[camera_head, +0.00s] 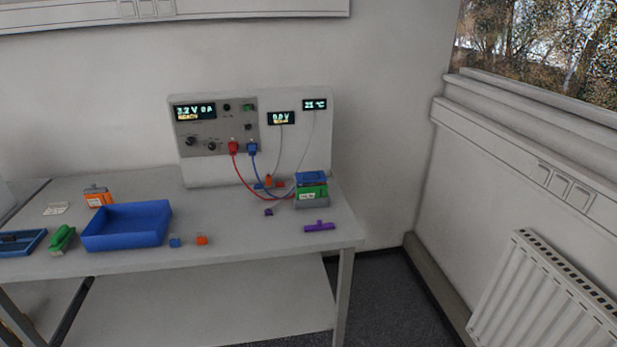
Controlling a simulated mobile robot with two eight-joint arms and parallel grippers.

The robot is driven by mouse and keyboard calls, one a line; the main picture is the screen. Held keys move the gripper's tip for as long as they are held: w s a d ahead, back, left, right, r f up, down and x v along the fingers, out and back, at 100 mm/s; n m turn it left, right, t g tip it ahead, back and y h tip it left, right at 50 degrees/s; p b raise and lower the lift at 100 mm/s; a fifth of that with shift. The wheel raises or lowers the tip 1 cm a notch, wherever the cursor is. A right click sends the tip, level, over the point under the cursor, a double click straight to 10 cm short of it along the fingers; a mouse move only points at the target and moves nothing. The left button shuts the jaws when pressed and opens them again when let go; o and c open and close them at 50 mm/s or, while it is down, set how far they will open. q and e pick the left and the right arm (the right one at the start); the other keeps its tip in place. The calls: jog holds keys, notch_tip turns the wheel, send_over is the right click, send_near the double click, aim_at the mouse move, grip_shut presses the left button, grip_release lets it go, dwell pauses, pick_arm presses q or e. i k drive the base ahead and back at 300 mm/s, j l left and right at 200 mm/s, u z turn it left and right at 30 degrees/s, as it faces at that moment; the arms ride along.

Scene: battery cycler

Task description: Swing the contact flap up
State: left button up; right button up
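A grey holder (312,203) stands at the right part of the table, with a green block (312,192) with a pale label in it. A blue plate-like piece (311,177), which looks like the contact flap, lies over the back top of the green block. It is too small to tell its exact angle or whether it touches the block. Neither of my grippers is in view.
The cycler panel (220,125) stands behind, with red and blue cables (243,180) running towards the holder. A purple part (319,226) lies in front. A blue bin (125,240), an orange block (98,197) and a green block (62,238) are left. The table's right front is mostly clear.

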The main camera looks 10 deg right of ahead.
aim_at(317, 176)
jog(key=i+l+u, duration=0.1)
jog(key=i+l, duration=0.15)
jog(key=i+l+u, duration=0.1)
jog(key=l, duration=0.25)
jog(key=i+l+u, duration=0.1)
jog(key=i+l, duration=0.25)
jog(key=i+l+u, duration=0.1)
jog(key=l, duration=0.25)
jog(key=i+l+u, duration=0.25)
jog(key=i+l, duration=0.2)
jog(key=l, duration=0.3)
jog(key=i+l+u, duration=0.1)
jog(key=l, duration=0.3)
